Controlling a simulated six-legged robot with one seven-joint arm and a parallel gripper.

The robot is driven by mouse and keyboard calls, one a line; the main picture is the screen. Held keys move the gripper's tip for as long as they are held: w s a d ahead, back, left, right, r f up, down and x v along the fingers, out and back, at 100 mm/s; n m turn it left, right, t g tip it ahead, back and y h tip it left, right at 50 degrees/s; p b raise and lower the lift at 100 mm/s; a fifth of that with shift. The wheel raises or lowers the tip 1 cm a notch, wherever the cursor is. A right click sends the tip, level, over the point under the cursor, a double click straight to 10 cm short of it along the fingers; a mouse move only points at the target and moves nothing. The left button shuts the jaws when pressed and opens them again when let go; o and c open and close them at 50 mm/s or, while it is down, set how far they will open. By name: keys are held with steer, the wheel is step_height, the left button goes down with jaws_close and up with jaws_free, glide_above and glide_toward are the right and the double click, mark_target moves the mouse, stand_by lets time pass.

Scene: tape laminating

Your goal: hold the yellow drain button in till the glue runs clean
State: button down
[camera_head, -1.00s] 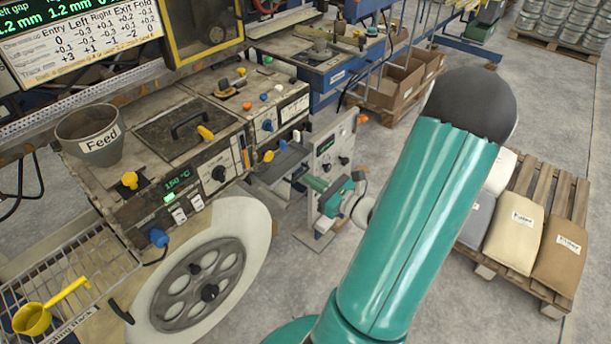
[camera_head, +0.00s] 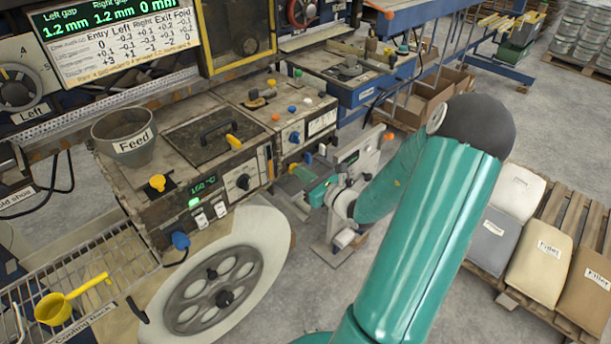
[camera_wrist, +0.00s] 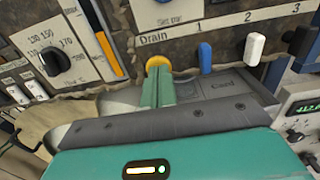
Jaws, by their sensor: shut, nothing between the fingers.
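The yellow drain button (camera_wrist: 158,62) sits on the worn machine panel under the word "Drain" in the wrist view. My gripper (camera_wrist: 157,82) is shut and empty, its green fingers pointing straight at the button. The fingertips overlap the button's lower edge and look to be at or against it. I cannot tell how far in the button is. No running glue is visible.
A blue lever (camera_wrist: 205,58) and a white lever (camera_wrist: 255,48) stand right of the button, close to my fingers. A temperature knob (camera_wrist: 55,60) is at left. A large wheel (camera_head: 212,292) stands below the panel.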

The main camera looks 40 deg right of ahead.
steer(key=shift+w+r, duration=0.1)
steer(key=shift+w, duration=0.8)
